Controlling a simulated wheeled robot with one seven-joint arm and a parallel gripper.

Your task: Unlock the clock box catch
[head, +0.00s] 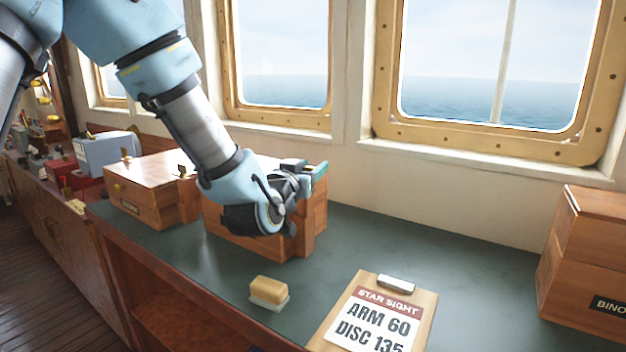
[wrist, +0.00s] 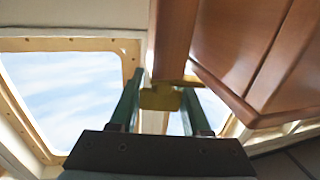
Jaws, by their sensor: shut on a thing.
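A wooden box (head: 255,240) stands on the dark green counter, partly hidden behind my arm; no label on it shows. My gripper (head: 318,170) is at its upper right end. In the wrist view, the two green fingers (wrist: 159,100) are shut on a small brass catch (wrist: 160,96) beside the box's brown wood (wrist: 235,45). Whether the catch is turned or locked cannot be told. A second wooden box (head: 145,190) with a small dark label and brass fittings stands to the left; its label is too small to read.
A sponge-like block (head: 268,291) and a clipboard (head: 375,318) reading "STAR SIGHT, ARM 60, DISC 135" lie in front. A wooden box marked "BINO" (head: 585,265) stands at the right. A grey case (head: 107,153) is at the far left. The counter between clipboard and windows is clear.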

